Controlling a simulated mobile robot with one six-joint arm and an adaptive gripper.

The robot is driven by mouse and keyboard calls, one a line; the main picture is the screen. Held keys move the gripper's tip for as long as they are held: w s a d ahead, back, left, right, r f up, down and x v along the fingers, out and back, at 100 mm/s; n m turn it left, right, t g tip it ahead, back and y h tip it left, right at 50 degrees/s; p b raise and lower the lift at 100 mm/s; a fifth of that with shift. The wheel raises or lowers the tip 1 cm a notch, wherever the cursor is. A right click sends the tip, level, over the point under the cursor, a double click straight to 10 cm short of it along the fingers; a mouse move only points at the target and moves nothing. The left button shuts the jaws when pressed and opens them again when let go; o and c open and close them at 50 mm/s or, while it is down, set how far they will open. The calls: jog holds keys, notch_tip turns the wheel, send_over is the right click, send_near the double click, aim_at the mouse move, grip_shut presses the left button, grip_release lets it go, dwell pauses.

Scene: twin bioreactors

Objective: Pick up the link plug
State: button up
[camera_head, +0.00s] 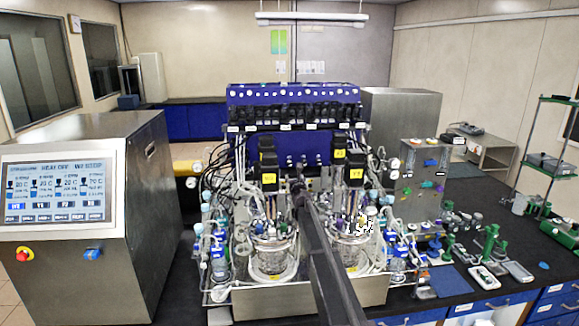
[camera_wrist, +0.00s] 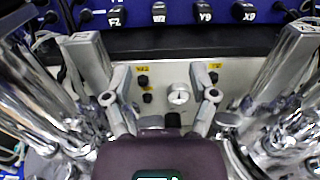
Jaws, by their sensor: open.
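My gripper (camera_wrist: 161,90) is in the wrist view with its two grey fingers spread apart and nothing between them. Beyond the fingers is a pale panel (camera_wrist: 192,76) with small black knobs or plugs (camera_wrist: 143,80), yellow labels and a round white gauge (camera_wrist: 178,95). A dark stub (camera_wrist: 173,120) shows below the gauge, just above my gripper's body. I cannot tell which of these, if any, is the link plug. In the head view my arm reaches up between the two bioreactors, and the gripper's fingers are too small to make out.
Shiny reactor vessels and tubes stand close on both sides in the wrist view. In the head view, the left vessel (camera_head: 272,257) and right vessel (camera_head: 350,248) flank my arm. A control cabinet (camera_head: 140,215) stands left; a black bench (camera_head: 500,232) with small tools lies right.

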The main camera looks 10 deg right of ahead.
send_near(290, 165)
jog(key=shift+w+d, duration=0.15)
jog(key=shift+w, duration=2.35)
jog(key=shift+w, duration=0.1)
jog(key=shift+w, duration=2.5)
grip_shut()
